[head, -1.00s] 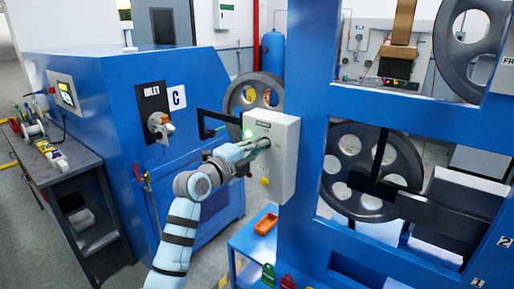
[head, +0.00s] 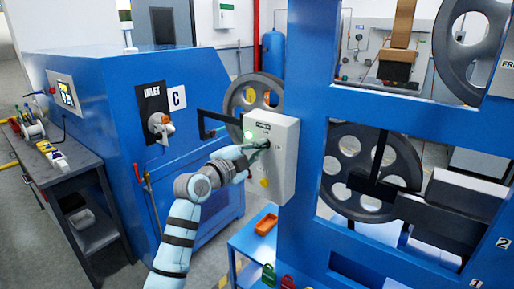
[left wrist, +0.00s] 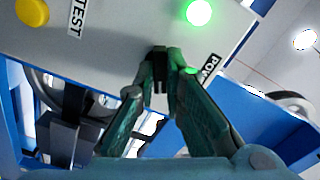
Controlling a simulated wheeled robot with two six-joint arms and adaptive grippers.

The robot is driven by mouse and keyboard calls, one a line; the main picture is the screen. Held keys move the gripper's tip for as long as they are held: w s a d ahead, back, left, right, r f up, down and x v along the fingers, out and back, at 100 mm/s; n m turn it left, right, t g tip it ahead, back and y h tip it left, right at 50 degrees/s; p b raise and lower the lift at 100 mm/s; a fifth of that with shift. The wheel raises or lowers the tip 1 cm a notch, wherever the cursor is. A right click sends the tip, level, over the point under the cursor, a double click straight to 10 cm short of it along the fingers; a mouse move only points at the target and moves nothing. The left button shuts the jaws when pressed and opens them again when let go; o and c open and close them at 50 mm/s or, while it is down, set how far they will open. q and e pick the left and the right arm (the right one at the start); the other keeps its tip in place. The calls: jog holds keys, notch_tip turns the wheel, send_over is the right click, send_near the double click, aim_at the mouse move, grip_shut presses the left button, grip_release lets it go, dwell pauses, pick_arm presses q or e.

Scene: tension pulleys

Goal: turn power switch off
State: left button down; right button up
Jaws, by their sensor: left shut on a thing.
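The grey control box (head: 283,178) is fixed to the blue frame in the head view. A lit green lamp (left wrist: 199,12) and a yellow button (left wrist: 32,12) sit on its face in the left wrist view. The dark power switch (left wrist: 158,58) lies between my left fingertips, beside a label that begins "POW". My left gripper (head: 258,146) is at the box face, shut on the switch; in the left wrist view its green fingers (left wrist: 160,72) pinch it. The fingers hide much of the switch, so its exact position is hard to read. My right gripper is out of view.
A blue machine (head: 100,92) with an inlet valve (head: 160,125) stands left of the box. A blue bench with an orange tray (head: 266,223) and coloured locks is below. Large pulley wheels (head: 372,172) are at the right.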

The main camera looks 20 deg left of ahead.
pick_arm(q)
jog(key=shift+f+n+p, duration=0.1)
jog(key=shift+n+p, duration=2.15)
jog(key=shift+n, duration=4.15)
jog(key=c, duration=1.7)
grip_release()
